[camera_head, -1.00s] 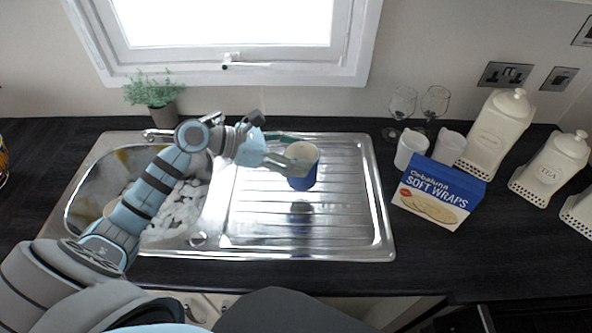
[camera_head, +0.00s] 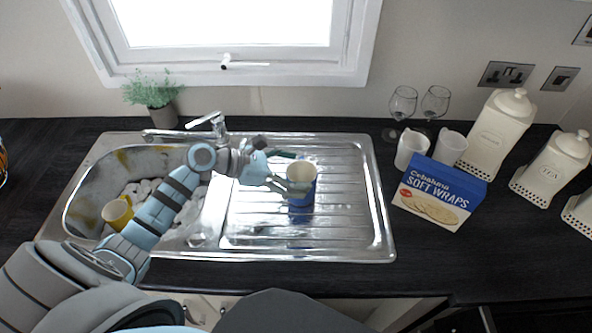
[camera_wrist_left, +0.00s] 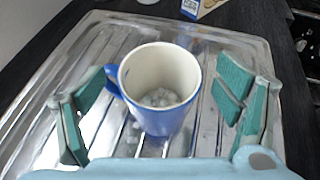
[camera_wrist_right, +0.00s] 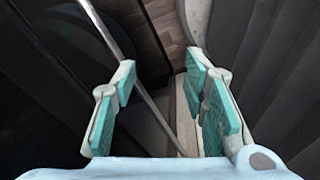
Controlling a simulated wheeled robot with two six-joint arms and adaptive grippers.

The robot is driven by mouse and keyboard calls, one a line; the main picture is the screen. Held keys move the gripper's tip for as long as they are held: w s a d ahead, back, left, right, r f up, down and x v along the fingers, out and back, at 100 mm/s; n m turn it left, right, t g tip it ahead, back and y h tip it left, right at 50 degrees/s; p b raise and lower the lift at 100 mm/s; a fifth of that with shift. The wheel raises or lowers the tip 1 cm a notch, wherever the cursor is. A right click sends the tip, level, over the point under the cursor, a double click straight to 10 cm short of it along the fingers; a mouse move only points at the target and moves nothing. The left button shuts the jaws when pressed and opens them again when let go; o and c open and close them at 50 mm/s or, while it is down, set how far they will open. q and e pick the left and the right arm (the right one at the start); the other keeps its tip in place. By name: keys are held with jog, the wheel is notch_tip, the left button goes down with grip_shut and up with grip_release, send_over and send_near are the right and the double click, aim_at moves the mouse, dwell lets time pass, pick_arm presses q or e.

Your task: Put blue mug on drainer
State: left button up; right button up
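The blue mug (camera_head: 301,193), pale inside, stands upright on the ridged metal drainer (camera_head: 345,220) right of the sink bowl. My left gripper (camera_head: 284,180) is around the mug from the left. In the left wrist view, my left gripper's (camera_wrist_left: 158,105) green-padded fingers are spread, with gaps on both sides of the mug (camera_wrist_left: 157,120); its handle points to the left finger. Small grey-white lumps show inside the mug. My right gripper (camera_wrist_right: 158,105) is open and empty, away from the counter.
A yellow mug (camera_head: 117,213) and pale lumps lie in the sink bowl (camera_head: 80,190) beneath my left arm. The tap (camera_head: 214,122) stands behind the arm. A soft wraps box (camera_head: 437,193), white mugs (camera_head: 449,148), wine glasses and canisters stand right of the drainer.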

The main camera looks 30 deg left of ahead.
pick_arm(q)
jog(key=shift+a+r, duration=0.15)
jog(key=shift+r, duration=0.05)
jog(key=p+v, duration=0.1)
jog(key=v, duration=1)
jog(key=shift+s+a, duration=0.25)
jog(key=shift+s, duration=0.05)
jog(key=shift+r, duration=0.1)
